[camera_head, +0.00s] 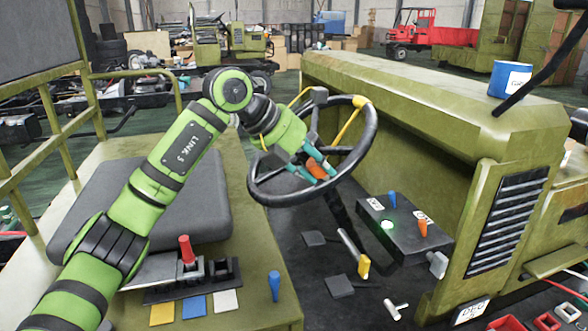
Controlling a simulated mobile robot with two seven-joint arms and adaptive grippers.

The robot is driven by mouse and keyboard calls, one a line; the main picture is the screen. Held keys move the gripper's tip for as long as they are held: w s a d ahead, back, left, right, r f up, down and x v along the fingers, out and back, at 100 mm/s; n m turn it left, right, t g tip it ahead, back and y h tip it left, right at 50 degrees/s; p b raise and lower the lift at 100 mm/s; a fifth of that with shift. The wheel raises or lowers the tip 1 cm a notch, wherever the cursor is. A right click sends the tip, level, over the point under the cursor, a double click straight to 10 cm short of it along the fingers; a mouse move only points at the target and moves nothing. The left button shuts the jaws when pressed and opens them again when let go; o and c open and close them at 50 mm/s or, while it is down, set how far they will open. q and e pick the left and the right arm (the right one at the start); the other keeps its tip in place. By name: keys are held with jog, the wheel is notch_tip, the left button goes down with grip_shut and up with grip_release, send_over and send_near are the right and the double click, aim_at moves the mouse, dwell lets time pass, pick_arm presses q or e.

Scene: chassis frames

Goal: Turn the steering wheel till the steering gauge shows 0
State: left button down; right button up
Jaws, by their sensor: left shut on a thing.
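The black steering wheel (370,150) stands tilted above the floor of the green vehicle. It has a yellow mark on its upper right rim and a yellow strip on a spoke. My left gripper (318,166) reaches the wheel from the left. Its teal fingers are shut on an orange part (317,169) at the wheel, which they partly hide. I cannot make out whether this part is a knob on the rim or sits further in. I cannot pick out a steering gauge or read a number. My right gripper is not in view.
A dark control box (405,232) with a lit green light and blue and orange levers is right of the wheel. A red-knobbed lever (187,250) stands by the grey seat (185,205). A blue mug (509,79) stands on the green hood (430,90).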

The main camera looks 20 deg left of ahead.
pick_arm(q)
jog(key=shift+w+d+r+n+p, duration=0.4)
jog(key=shift+d+r+n, duration=0.1)
jog(key=shift+n, duration=0.1)
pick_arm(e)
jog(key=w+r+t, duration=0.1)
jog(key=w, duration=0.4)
pick_arm(q)
jog(key=shift+s, duration=0.1)
jog(key=c, duration=1.2)
grip_release()
jog(key=o, duration=0.3)
jog(key=shift+o, duration=0.2)
jog(key=shift+s, duration=0.1)
jog(key=shift+a+r, duration=0.2)
jog(key=v, duration=1.1)
jog(key=shift+s, duration=0.45)
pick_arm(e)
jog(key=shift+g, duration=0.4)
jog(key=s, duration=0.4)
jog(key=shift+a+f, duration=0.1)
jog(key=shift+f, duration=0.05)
